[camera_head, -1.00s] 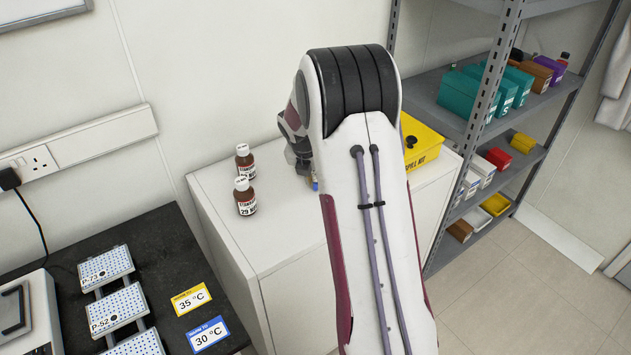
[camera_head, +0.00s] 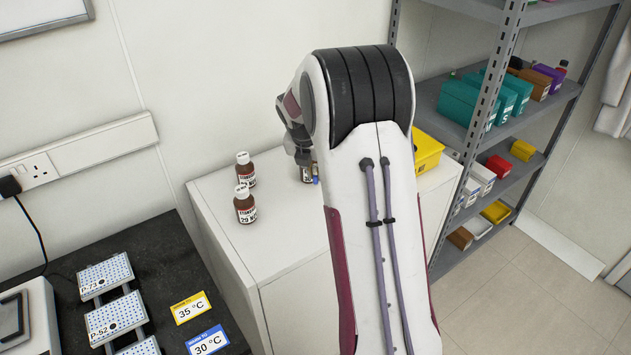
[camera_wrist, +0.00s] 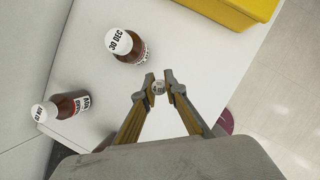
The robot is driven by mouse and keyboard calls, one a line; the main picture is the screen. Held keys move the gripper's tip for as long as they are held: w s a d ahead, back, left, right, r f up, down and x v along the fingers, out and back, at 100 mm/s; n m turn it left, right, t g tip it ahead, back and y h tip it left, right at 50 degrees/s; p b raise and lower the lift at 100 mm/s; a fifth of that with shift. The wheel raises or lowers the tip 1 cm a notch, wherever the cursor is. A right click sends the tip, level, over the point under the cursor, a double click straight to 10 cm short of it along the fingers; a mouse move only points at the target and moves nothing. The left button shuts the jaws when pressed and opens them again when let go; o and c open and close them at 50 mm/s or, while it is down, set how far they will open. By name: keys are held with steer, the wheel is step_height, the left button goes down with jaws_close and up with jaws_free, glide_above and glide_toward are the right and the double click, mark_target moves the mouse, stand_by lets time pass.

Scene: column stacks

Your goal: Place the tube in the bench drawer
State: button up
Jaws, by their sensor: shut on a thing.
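My gripper (camera_wrist: 160,90) is shut on a small round thing with a pale, marked top, seen end-on between the fingertips in the wrist view; it appears to be the tube (camera_wrist: 158,87). Its length is hidden below the top. In the head view my gripper is mostly hidden behind my arm, over the white cabinet (camera_head: 285,255); a small blue bit (camera_head: 316,180) shows beside it. I cannot make out an open bench drawer in either view.
A yellow box (camera_head: 427,152) is to the right. Racks (camera_head: 117,318) and temperature cards (camera_head: 190,306) lie on the dark bench.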

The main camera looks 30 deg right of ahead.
mark_target(315, 166)
steer(key=shift+r, duration=2.35)
steer(key=s+a+f, duration=0.2)
steer(key=a, duration=0.9)
steer(key=s+a+f, duration=0.3)
steer(key=a, duration=0.9)
steer(key=s+a+f, duration=0.2)
steer(key=a, duration=0.9)
steer(key=shift+m, duration=0.6)
steer(key=s+a+f, duration=0.1)
steer(key=s+a, duration=0.4)
steer(key=s+a+f, duration=0.1)
steer(key=s+a, duration=0.4)
steer(key=s+a+f, duration=0.1)
steer(key=s+a, duration=0.4)
steer(key=shift+s+f, duration=0.15)
steer(key=shift+f, duration=0.15)
steer(key=s+a+f+m, duration=0.1)
steer(key=s+a+f, duration=0.2)
steer(key=s+a, duration=0.2)
steer(key=s+a+f+m+g, duration=0.1)
steer(key=s+a+f+m, duration=0.1)
steer(key=s+a+f, duration=0.2)
steer(key=s+a, duration=0.2)
steer(key=s, duration=0.2)
steer(key=shift+s+a+f+g+h, duration=0.25)
steer(key=shift+s+f+g+h, duration=0.05)
steer(key=shift+s+h, duration=0.1)
steer(key=shift+f, duration=0.15)
